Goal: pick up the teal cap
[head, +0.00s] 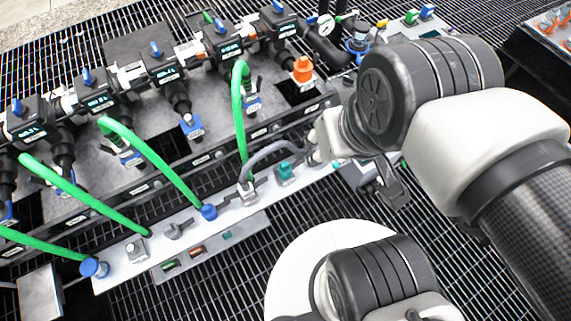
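The teal cap (285,171) sits upright on a fitting on the light grey rail, right of the middle of the head view. A grey curved hose passes just above and to its left. My gripper (388,190) is the dark part below my wrist, to the right of the cap and apart from it. My arm partly covers it, and its fingers are too small and dark to tell whether they are open. I see nothing held in it.
Blue caps (209,211) and green hoses (165,170) stand along the rail (185,233). Black valves with blue handles line the manifold behind. An orange cap (303,69) stands farther back. Black grating (235,290) in front is mostly clear.

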